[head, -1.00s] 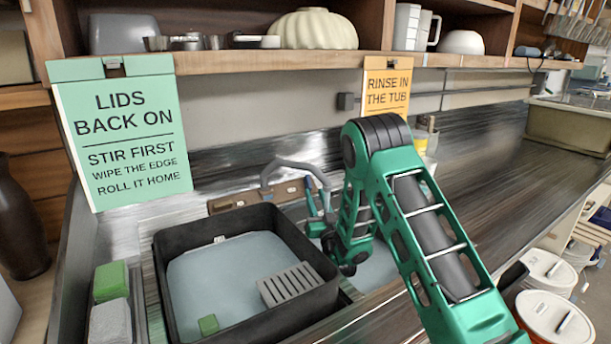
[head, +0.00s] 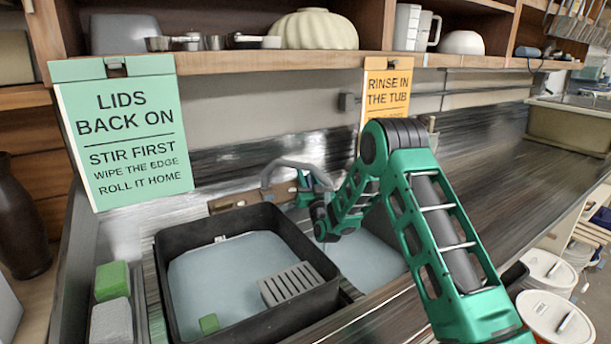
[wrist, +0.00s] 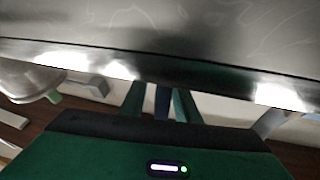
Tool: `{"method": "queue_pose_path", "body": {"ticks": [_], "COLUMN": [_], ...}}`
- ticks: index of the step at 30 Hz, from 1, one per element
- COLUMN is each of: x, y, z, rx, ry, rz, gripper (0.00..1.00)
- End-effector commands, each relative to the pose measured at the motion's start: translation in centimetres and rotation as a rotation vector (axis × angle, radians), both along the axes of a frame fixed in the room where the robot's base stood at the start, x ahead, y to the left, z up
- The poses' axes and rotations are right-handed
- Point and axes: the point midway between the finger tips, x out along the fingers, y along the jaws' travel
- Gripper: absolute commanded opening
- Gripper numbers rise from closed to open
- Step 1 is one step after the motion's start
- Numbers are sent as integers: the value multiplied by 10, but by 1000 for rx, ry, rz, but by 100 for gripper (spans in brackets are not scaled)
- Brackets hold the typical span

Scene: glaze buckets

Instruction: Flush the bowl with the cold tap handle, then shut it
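The sink has a grey curved spout (head: 285,165) on a brown back board. To the right of the black tub, a pale blue-grey basin area (head: 375,265) shows, partly behind my arm. My gripper (head: 306,188) is at the right end of the spout. In the wrist view, a narrow dark blue handle (wrist: 162,101) stands between my two green fingers (wrist: 164,104). The fingers are apart, and a thin light gap shows beside the handle. The handle's base and the fingertips' contact are hard to make out. I see no running water.
The black tub (head: 172,287) holds a grey slatted block (head: 291,285) and a small green block (head: 209,324). Green (head: 112,280) and grey (head: 111,322) blocks lie at its left. A shelf (head: 260,62) overhangs the back. The counter at right (head: 480,165) is mostly clear.

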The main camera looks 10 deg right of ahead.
Motion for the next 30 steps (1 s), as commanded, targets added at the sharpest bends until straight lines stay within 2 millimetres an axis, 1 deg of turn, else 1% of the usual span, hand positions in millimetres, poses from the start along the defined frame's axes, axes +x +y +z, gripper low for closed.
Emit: {"method": "queue_pose_path", "body": {"ticks": [8, 9, 11, 12, 19, 30], "x": [2, 2, 2, 2, 1, 1], "y": [0, 0, 0, -1, 0, 1], "z": [1, 1, 1, 1, 0, -10], "rx": [-1, -1, -1, -1, -4, -46], "ry": [0, 0, 0, 0, -1, -2], "rz": [-1, -1, -1, -1, 1, 55], "gripper": [29, 24, 10, 0, 0, 0]}}
